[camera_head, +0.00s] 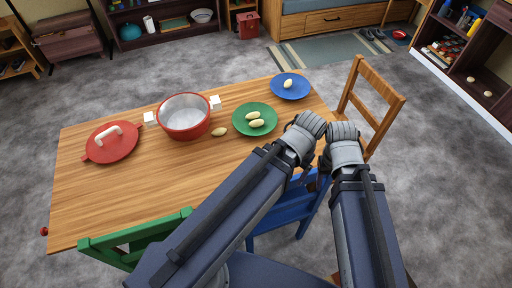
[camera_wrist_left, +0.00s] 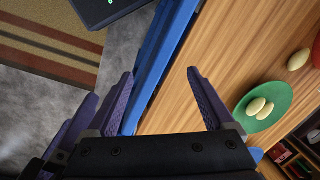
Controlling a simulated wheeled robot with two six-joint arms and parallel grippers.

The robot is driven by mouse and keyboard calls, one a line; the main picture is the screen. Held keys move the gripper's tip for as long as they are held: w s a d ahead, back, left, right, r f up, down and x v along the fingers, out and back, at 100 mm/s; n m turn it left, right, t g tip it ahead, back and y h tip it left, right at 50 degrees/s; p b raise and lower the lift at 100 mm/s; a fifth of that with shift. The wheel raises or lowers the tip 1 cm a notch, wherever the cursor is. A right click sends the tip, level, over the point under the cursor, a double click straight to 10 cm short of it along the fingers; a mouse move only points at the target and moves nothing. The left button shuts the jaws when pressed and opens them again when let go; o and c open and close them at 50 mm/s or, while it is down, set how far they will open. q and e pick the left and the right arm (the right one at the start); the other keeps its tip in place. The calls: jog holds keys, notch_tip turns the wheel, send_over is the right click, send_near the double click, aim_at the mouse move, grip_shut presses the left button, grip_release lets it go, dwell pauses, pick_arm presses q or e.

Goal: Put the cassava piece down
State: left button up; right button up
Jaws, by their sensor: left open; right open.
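Pale yellow cassava-like pieces show in the head view. Two (camera_head: 255,119) lie on a green plate (camera_head: 240,126), one (camera_head: 288,83) on a blue plate (camera_head: 275,92), and a browner one (camera_head: 219,132) on bare wood beside the red pot (camera_head: 184,128). My left gripper (camera_wrist_left: 160,72) is open, with nothing between its fingers in the left wrist view; the green plate (camera_wrist_left: 277,94) is to its right there. In the head view, my left wrist hides its fingers. My right gripper (camera_head: 343,132) is beside it, open, its fingertips hidden, near the table's right edge.
The wooden table (camera_head: 120,200) has clear room at front left. A red lid (camera_head: 112,148) lies left of the pot. A green chair (camera_head: 135,240), a blue chair (camera_head: 285,235) and a wooden chair (camera_head: 375,90) stand around the table.

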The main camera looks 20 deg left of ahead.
pick_arm(q)
jog(key=w+a+n+t+h, duration=0.1)
jog(key=w+a+n, duration=0.1)
jog(key=w+a, duration=0.9)
jog(key=n+t+b, duration=0.1)
jog(key=n+t, duration=0.1)
jog(key=n, duration=0.1)
send_near(218, 130)
jog(key=b+x, duration=0.1)
jog(key=b, duration=0.1)
jog(key=b+x, duration=0.3)
jog(key=b, duration=0.1)
jog(key=shift+s+d+f+b, duration=0.15)
jog(key=shift+s+f+b, duration=0.15)
jog(key=shift+b, duration=0.05)
jog(key=shift+w+f, duration=0.1)
jog(key=shift+f, duration=0.1)
jog(key=b+x, duration=0.5)
jog(key=shift+w, duration=0.2)
jog(key=shift+r, duration=0.1)
